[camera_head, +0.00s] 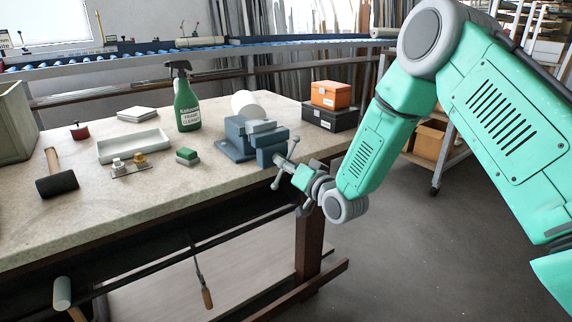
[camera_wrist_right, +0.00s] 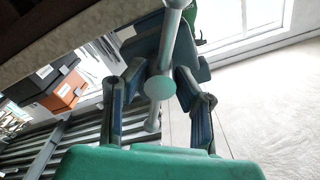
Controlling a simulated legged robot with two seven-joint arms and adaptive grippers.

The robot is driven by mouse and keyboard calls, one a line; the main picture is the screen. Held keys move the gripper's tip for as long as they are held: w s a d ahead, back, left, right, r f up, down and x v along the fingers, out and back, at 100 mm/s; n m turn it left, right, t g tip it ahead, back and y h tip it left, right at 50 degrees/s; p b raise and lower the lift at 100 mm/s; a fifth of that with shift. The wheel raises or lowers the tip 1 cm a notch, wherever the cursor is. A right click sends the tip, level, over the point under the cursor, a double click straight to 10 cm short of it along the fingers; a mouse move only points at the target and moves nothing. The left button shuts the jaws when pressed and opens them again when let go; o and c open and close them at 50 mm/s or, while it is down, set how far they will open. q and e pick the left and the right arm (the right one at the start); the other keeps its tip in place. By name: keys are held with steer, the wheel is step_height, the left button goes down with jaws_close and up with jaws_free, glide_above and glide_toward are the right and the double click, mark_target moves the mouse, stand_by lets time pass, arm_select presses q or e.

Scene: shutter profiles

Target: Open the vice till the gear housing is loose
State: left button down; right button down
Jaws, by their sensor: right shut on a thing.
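The blue-grey vice (camera_head: 240,147) stands at the right front of the workbench. A lighter grey block (camera_head: 262,126), seemingly the gear housing, sits at its jaws; the contact is too small to judge. The vice's handle (camera_head: 291,149), a grey bar with knobbed ends, crosses the screw at the front. My right gripper (camera_head: 291,171) reaches it from the right and is shut on the handle. In the right wrist view, the handle (camera_wrist_right: 178,35) passes between the fingers of the gripper (camera_wrist_right: 160,98), with the round screw end facing me. My left gripper is not in view.
An orange box (camera_head: 331,95) on a black box (camera_head: 330,117) stands right of the vice. Floor right of the bench is clear.

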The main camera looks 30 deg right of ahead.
steer(key=shift+s+f, duration=0.15)
steer(key=shift+f, duration=0.25)
stand_by(0.5)
steer(key=c, duration=1.4)
jaws_free()
steer(key=shift+o, duration=0.5)
steer(key=shift+w+r, duration=0.1)
steer(key=shift+w, duration=0.1)
steer(key=shift+s+r, duration=0.1)
steer(key=shift+s, duration=0.15)
steer(key=s+d, duration=0.1)
steer(key=s, duration=1)
steer(key=shift+s, duration=0.2)
